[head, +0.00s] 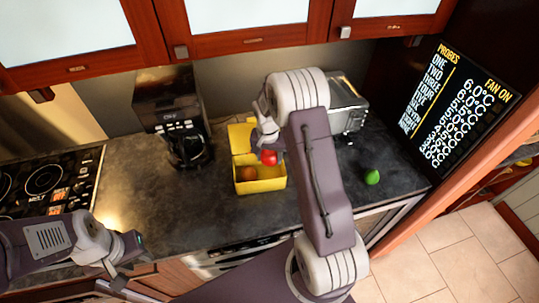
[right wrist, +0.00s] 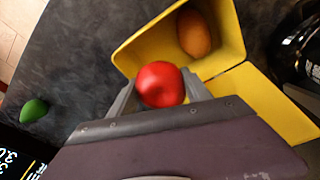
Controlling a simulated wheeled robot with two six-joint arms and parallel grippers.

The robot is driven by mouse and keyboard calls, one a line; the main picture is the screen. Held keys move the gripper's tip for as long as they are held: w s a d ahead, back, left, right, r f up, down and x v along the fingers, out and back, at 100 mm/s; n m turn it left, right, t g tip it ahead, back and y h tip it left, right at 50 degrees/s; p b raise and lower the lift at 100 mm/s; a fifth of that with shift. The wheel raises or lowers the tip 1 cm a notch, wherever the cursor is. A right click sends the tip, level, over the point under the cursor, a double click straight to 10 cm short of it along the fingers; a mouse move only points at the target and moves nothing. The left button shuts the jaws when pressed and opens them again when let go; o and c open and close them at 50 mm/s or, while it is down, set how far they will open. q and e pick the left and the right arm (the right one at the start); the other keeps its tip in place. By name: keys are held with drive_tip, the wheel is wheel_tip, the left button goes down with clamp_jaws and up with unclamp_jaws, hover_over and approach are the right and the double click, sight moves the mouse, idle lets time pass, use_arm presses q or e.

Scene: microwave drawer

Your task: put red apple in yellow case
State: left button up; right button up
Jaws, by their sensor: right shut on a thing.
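The red apple (right wrist: 161,84) is held between the fingers of my right gripper (right wrist: 158,92) in the right wrist view. In the head view the apple (head: 269,158) shows just above the yellow case, partly hidden by my right gripper. The yellow case (head: 262,185) stands open on the dark counter, its lid (head: 240,136) tilted back. In the right wrist view the case (right wrist: 143,57) lies just beyond the apple. An orange fruit (right wrist: 194,33) lies inside the case. My left gripper (head: 122,267) is at the lower left, away from the case; its fingers are too unclear to read.
A green fruit (head: 372,177) lies on the counter (head: 160,210) to the right. A black coffee maker (head: 182,125) stands left of the case and a toaster (head: 347,103) behind my right arm. A stovetop (head: 45,185) is at the far left. The counter in front of the coffee maker is clear.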

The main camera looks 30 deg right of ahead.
sight(270, 176)
wheel_tip(270, 176, down, 9)
drive_tip(key=b, duration=0.6)
drive_tip(key=shift+f, duration=0.2)
drive_tip(key=o, duration=1.7)
drive_tip(key=shift+o, duration=0.2)
wheel_tip(270, 176, up, 11)
drive_tip(key=p, duration=0.8)
drive_tip(key=shift+r+p, duration=0.15)
drive_tip(key=shift+p, duration=0.2)
